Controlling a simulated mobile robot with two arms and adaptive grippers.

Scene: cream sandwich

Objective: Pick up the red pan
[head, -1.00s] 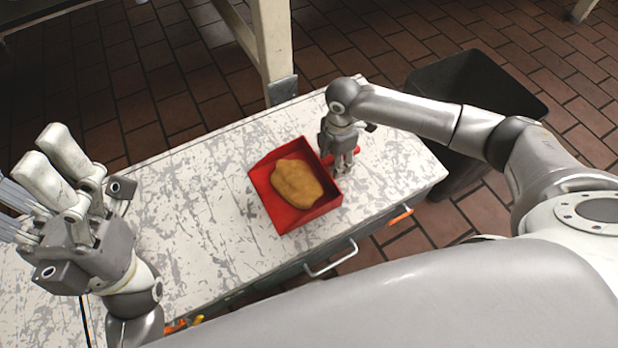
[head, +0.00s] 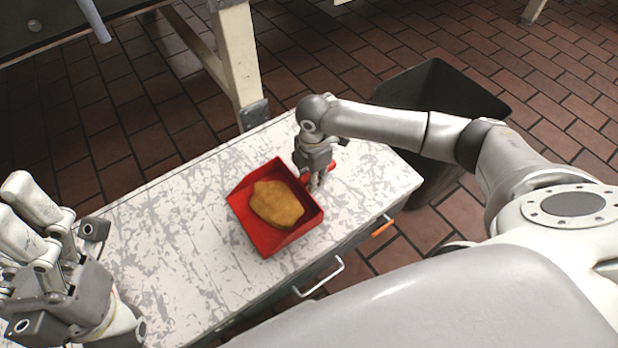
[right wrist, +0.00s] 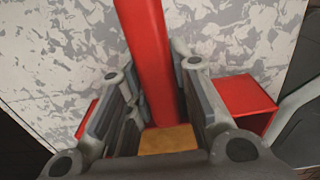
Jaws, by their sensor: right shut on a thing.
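The red pan (head: 243,208) is a shallow, open-sided tray with a yellow-brown, lumpy piece of food (head: 276,203) in it. It is at the grey-white table; I cannot tell if its bottom touches the top. My right gripper (head: 317,183) is at the pan's far right side, shut on its red handle (head: 332,168). In the right wrist view a long red part of the pan (right wrist: 148,45) runs between my right gripper's fingers (right wrist: 157,88). The fingers partly hide the pan. My left gripper (head: 25,235) is at the lower left, away from the pan; its fingertips are not clear.
The worn table (head: 180,225) has free room left of the pan. A metal drawer handle (head: 320,278) sticks out at its front. A dark bin (head: 440,88) stands behind the right end. A cream table leg (head: 232,60) stands beyond the far edge.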

